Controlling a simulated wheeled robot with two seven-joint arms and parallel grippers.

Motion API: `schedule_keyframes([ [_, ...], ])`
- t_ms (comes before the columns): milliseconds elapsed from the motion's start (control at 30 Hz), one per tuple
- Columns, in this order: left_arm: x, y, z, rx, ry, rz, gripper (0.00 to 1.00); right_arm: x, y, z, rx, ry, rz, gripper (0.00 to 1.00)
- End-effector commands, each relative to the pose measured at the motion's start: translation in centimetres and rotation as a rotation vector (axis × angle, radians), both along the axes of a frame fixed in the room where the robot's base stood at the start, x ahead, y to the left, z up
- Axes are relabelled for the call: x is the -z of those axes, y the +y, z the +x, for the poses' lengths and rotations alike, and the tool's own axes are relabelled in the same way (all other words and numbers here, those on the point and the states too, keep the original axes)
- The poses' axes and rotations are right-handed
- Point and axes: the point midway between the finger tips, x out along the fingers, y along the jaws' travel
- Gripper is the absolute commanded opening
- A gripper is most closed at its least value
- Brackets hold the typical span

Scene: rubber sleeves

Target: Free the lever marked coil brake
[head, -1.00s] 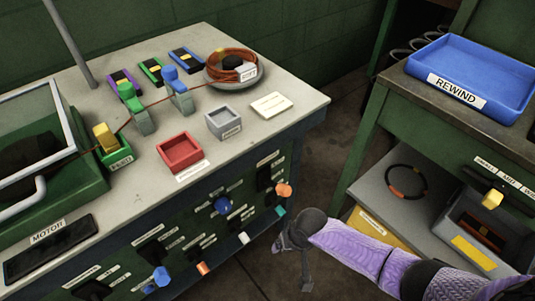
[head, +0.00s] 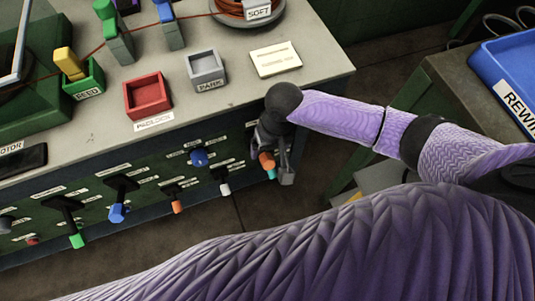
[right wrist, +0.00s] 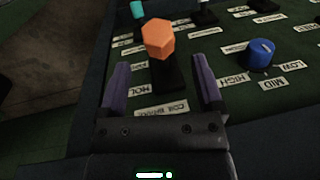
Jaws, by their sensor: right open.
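The lever with an orange six-sided knob (right wrist: 158,36) stands out from the dark green panel in the right wrist view, on a black base. A label reading COIL BRAKE (right wrist: 161,109) lies below it, near a partly hidden label that seems to read HOLD. My right gripper (right wrist: 160,66) is open. Its two fingers are on either side of the lever's black base, with gaps, and the knob shows beyond the tips. In the head view my right gripper (head: 279,163) is at the right end of the bench front, partly covering the orange knob (head: 267,162). My left gripper is out of view.
A blue rotary knob (right wrist: 260,52) with HIGH, MID and LOW labels is close to the right finger. Several other levers, including one with a blue end (head: 118,213), line the panel. Red (head: 148,96) and grey (head: 206,70) trays sit on the bench top.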

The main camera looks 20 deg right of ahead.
Motion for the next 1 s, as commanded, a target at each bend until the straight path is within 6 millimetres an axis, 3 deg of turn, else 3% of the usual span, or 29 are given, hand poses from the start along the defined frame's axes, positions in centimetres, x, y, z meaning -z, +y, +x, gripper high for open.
schedule_keyframes([
  [33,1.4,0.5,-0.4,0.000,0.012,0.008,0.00,2.1,0.2,0.0,0.000,0.004,0.000,0.85],
  [200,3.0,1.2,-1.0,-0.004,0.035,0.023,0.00,5.0,0.6,0.0,0.001,0.002,-0.001,0.85],
  [567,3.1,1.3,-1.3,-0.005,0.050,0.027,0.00,5.4,0.8,0.1,0.000,-0.002,0.001,0.85],
  [900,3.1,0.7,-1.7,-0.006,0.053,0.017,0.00,5.4,0.8,0.1,0.000,-0.002,0.000,0.13],
  [967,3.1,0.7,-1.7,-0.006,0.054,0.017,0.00,5.4,0.8,0.1,0.000,-0.002,0.000,0.00],
  [1000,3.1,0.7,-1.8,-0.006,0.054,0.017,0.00,5.4,0.8,0.1,0.000,-0.002,0.000,0.00],
])
